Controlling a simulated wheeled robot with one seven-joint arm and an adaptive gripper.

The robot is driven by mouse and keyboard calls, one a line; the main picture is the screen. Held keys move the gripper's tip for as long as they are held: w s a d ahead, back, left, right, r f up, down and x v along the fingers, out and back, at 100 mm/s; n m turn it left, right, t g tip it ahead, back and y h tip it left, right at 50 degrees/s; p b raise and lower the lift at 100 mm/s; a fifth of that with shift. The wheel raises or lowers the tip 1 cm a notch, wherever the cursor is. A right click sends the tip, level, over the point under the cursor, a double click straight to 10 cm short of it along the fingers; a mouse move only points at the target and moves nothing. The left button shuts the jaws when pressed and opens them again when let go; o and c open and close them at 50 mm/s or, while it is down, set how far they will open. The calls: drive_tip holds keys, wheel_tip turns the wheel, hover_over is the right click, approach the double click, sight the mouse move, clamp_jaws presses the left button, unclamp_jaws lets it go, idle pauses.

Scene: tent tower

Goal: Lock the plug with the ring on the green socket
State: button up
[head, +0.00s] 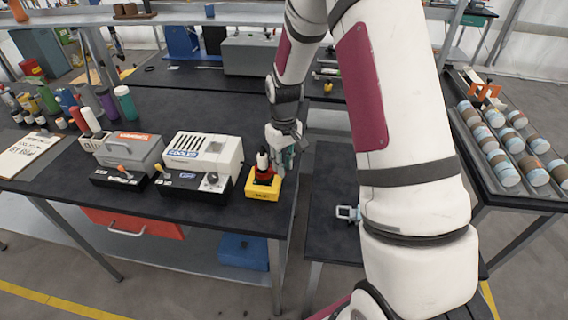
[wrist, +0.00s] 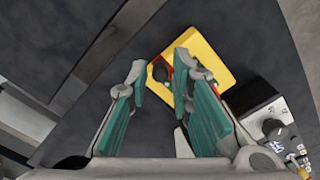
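A yellow block (head: 262,191) stands near the front right corner of the dark bench. A red ring part (head: 265,176) sits on it, with a black and white plug (head: 263,160) upright in the middle. My gripper (head: 286,160) is just right of and behind the plug. In the wrist view, its teal fingers (wrist: 160,66) are apart, and the plug's dark round end (wrist: 159,72) shows between their tips, closer to the right finger. That finger hides part of the red part and the yellow block (wrist: 205,58).
A white cooler box (head: 203,150) with a black control panel (head: 195,187) stands just left of the yellow block, and a grey box (head: 130,152) is farther left. A small pale metal connector (head: 347,212) is on the right. Bottles stand at the far left.

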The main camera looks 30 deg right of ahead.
wheel_tip(320, 180, up, 12)
idle(0.6)
drive_tip(key=shift+r, duration=0.1)
idle(0.4)
drive_tip(key=s+a+r+m+t, duration=0.15)
drive_tip(key=s+a+r, duration=0.25)
drive_tip(key=s+r, duration=0.45)
drive_tip(key=s+a+r+t, duration=0.3)
drive_tip(key=s+r, duration=0.5)
drive_tip(key=s, duration=0.1)
drive_tip(key=s+a+t, duration=0.1)
drive_tip(key=s, duration=0.7)
drive_tip(key=shift+a+r, duration=0.35)
drive_tip(key=shift+r, duration=0.05)
drive_tip(key=shift+m, duration=0.25)
